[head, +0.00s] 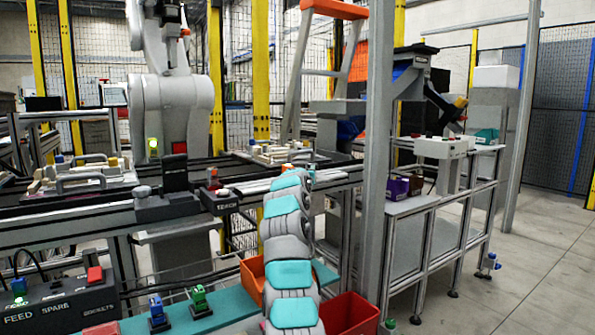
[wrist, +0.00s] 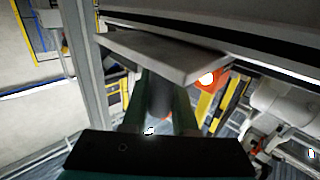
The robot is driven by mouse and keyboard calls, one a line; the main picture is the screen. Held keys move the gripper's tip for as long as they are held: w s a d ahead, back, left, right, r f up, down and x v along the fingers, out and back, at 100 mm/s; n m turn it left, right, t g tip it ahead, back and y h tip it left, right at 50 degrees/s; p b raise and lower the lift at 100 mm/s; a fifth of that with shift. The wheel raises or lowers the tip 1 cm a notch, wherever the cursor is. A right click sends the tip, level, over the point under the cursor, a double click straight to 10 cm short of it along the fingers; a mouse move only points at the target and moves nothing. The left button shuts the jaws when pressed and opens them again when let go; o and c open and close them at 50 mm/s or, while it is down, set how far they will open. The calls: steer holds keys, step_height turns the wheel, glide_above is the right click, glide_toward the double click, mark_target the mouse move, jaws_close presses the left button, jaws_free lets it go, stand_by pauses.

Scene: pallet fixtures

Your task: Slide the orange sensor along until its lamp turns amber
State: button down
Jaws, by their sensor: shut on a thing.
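An orange sensor (wrist: 217,80) shows in the wrist view at the right end of a grey plate (wrist: 165,52). A bright spot (wrist: 206,78) on it looks near white; I cannot tell whether it is amber. My gripper (wrist: 159,96) has its two green fingers shut on a grey post, just by the plate. The post looks joined to the plate and sensor, but the join is hidden. In the head view my arm reaches up to the conveyor rail. A small orange patch (head: 286,167) shows by my gripper (head: 301,170), mostly hidden by my arm.
A black box labelled TEACH (head: 226,197) and a red-topped part (head: 213,180) stand on the rail left of my arm. A pallet with fixtures (head: 85,177) sits farther left. A grey upright post (head: 377,150) rises close to my arm's right.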

steer(key=c, duration=0.7)
jaws_free()
steer(key=shift+s, duration=0.1)
steer(key=shift+s+a+f+b, duration=0.1)
steer(key=shift+s+a+b, duration=0.15)
steer(key=shift+s+b, duration=0.6)
steer(key=shift+s+a+b, duration=0.2)
steer(key=shift+s+b, duration=0.05)
steer(key=shift+s, duration=0.7)
steer(key=shift+s+a+b, duration=0.15)
steer(key=shift+s+b, duration=0.15)
steer(key=shift+s, duration=0.65)
steer(key=shift+s+a+b, duration=0.2)
steer(key=shift+s+b, duration=0.05)
steer(key=shift+s, duration=0.7)
